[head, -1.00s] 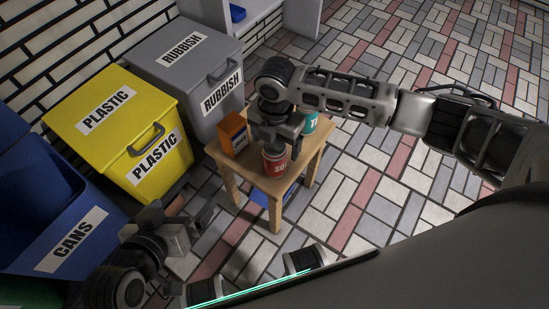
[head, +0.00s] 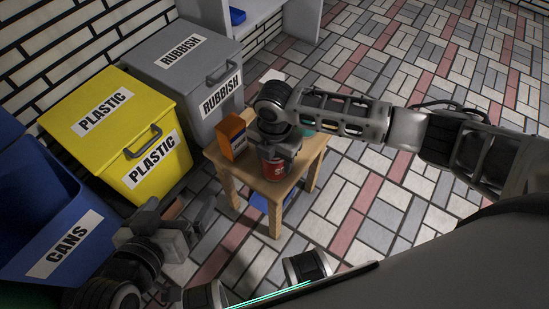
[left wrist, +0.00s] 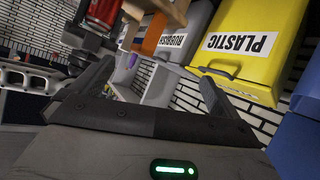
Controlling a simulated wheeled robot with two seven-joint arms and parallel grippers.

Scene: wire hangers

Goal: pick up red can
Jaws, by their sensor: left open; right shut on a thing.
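The red can (head: 273,169) stands near the front of a small wooden table (head: 300,168), with pale lettering on its side. My right gripper (head: 278,152) reaches down over it and is shut on it, covering its top and part of its side. In the left wrist view the red can (left wrist: 104,11) shows at the top edge, partly cut off. My left gripper (head: 198,228) is open and empty, low and left of the table. Its spread fingers (left wrist: 145,90) show in the left wrist view.
An orange box (head: 232,136) stands on the table's left side; a teal item (head: 308,132) is mostly hidden behind my right gripper. Yellow PLASTIC (head: 105,112), grey RUBBISH (head: 180,50) and blue CANS (head: 70,240) bins line the left. The tiled floor at right is clear.

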